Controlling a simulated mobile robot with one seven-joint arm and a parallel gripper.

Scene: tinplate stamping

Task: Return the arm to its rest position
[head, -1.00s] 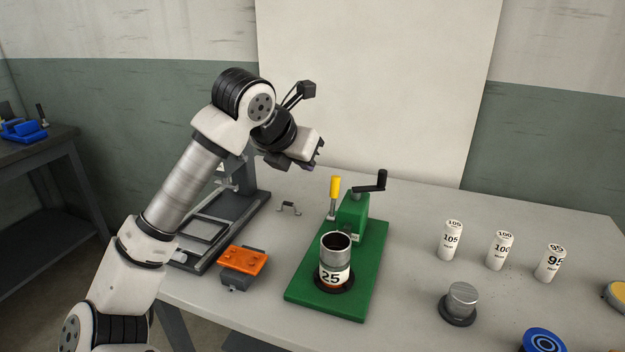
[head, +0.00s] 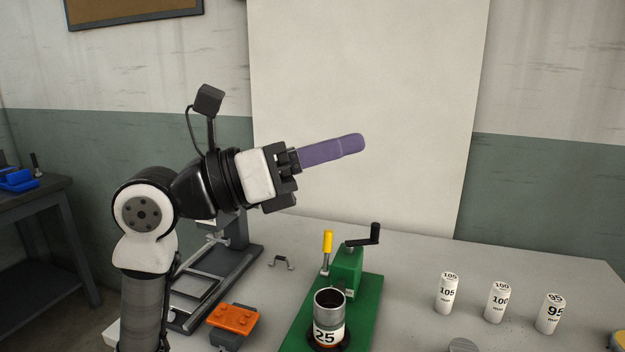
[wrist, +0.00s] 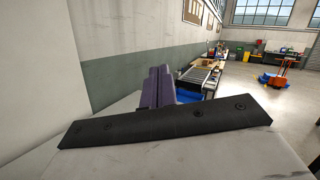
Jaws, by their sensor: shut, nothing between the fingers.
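My gripper (head: 358,144) is raised over the bench in the head view, apart from everything on it. Its purple fingers are pressed together with nothing between them and point to the right and slightly up. In the wrist view the shut fingers (wrist: 157,88) stand in the middle, with the wall and the room beyond. My arm rises at the left of the head view and bends at the wrist joint.
On the bench (head: 410,262) stand a green crank device (head: 347,270) with a can (head: 329,318) marked 25, an orange block (head: 233,318), a dark press stand (head: 238,255) and white cylinders (head: 447,293). The air around my gripper is clear.

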